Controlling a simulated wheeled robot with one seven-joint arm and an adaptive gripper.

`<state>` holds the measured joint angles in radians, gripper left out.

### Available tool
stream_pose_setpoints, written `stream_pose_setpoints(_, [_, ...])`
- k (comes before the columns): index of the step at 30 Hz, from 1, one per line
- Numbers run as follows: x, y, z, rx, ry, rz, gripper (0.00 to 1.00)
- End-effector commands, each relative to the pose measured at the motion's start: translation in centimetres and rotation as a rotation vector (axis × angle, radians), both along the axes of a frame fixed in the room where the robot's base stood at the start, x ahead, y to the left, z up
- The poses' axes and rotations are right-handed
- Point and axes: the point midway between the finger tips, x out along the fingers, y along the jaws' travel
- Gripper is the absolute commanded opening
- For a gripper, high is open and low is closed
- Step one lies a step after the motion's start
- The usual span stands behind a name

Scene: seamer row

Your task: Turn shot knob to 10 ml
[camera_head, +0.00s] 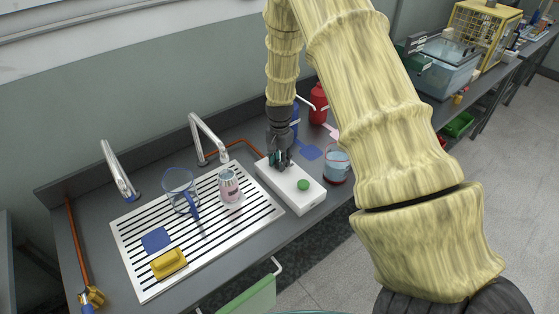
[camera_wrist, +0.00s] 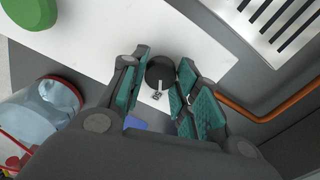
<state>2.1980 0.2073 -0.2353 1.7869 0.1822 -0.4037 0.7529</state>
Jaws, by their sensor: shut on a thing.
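The shot knob (camera_wrist: 160,70) is a small round black knob with a white pointer line, on a white box (camera_head: 300,196). In the wrist view the line points toward the bottom of the picture, at a small dark printed mark (camera_wrist: 157,96) too small to read surely. My gripper (camera_wrist: 161,78) has its teal-padded fingers on either side of the knob, closed on it. In the head view my gripper (camera_head: 281,163) reaches down onto the back part of the box and hides the knob. A green round button (camera_head: 303,185) is near the box's front end.
A slatted white drainer (camera_head: 140,262) lies left of the box, with a blue-handled jug (camera_head: 180,180), a pink-and-white cup (camera_head: 229,186) and a yellow block (camera_head: 169,264). A glass beaker (camera_head: 337,163) and red bottle (camera_head: 319,103) stand close right. A faucet (camera_head: 207,135) rises behind.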

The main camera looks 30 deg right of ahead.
Motion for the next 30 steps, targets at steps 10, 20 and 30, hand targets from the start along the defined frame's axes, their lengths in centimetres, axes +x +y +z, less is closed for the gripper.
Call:
stream_pose_setpoints(10, [0.08, 0.02, 0.01, 0.002, -0.002, 0.132, 0.07])
stream_pose_setpoints(20, [0.11, 0.02, -0.01, 0.001, -0.002, 0.425, 0.07])
stream_pose_setpoints(30, [0.16, 0.06, 0.05, 0.000, -0.003, 0.737, 0.07])
